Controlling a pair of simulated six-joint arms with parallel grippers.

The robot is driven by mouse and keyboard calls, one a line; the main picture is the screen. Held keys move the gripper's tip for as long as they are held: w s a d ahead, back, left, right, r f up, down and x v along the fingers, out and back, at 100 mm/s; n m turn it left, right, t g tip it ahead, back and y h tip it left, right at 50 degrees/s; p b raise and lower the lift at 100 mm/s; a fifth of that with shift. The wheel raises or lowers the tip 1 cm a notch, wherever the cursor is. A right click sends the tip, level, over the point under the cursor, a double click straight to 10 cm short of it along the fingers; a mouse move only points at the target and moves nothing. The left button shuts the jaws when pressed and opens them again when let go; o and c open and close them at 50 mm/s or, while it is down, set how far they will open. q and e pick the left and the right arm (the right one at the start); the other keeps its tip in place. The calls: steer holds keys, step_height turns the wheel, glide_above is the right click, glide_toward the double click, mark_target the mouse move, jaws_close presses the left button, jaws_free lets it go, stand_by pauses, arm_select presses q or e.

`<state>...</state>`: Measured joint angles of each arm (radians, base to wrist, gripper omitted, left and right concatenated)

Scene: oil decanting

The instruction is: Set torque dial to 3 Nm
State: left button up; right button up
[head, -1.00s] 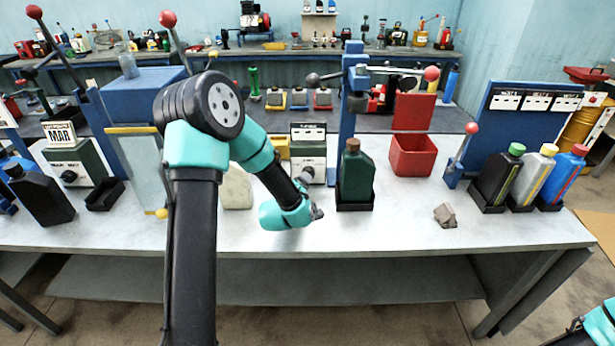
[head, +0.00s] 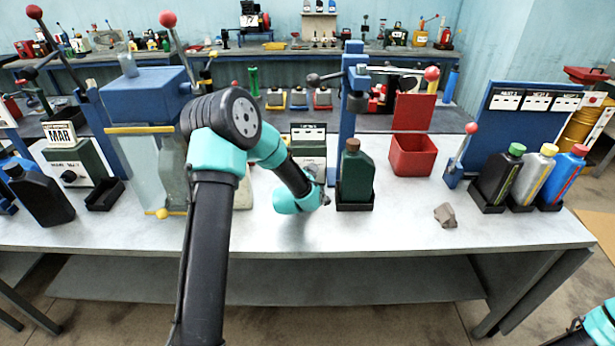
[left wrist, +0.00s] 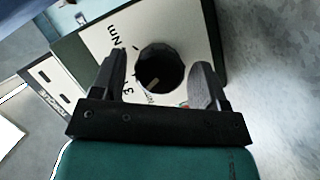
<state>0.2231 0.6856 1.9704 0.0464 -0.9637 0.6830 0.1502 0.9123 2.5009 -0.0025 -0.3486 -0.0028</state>
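The torque dial (left wrist: 160,70) is a dark round knob on a pale panel in the left wrist view, with a light mark on its lower part. "Nm" and a "3" are printed on the panel beside it. My left gripper (left wrist: 160,82) is open with one finger on each side of the dial; a gap shows at each side, and I cannot tell the depth. In the head view, my left gripper (head: 322,193) is in front of the torque box (head: 308,150), whose dial is hidden by my arm. Only part of my right arm shows at the lower right.
A dark green bottle (head: 356,178) with a brown cap stands under the blue press (head: 348,120), close right of my left gripper. A red bin (head: 413,157), a grey crumpled rag (head: 445,215) and several bottles stand farther right. The table's front middle is clear.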

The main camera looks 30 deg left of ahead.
arm_select(q)
steer(key=c, duration=0.8)
steer(key=shift+o, duration=0.2)
steer(key=shift+r+m+g+y, duration=0.1)
steer(key=shift+m+g+y, duration=0.6)
steer(key=shift+m, duration=1.1)
steer(key=o, duration=0.9)
steer(key=shift+o, duration=0.2)
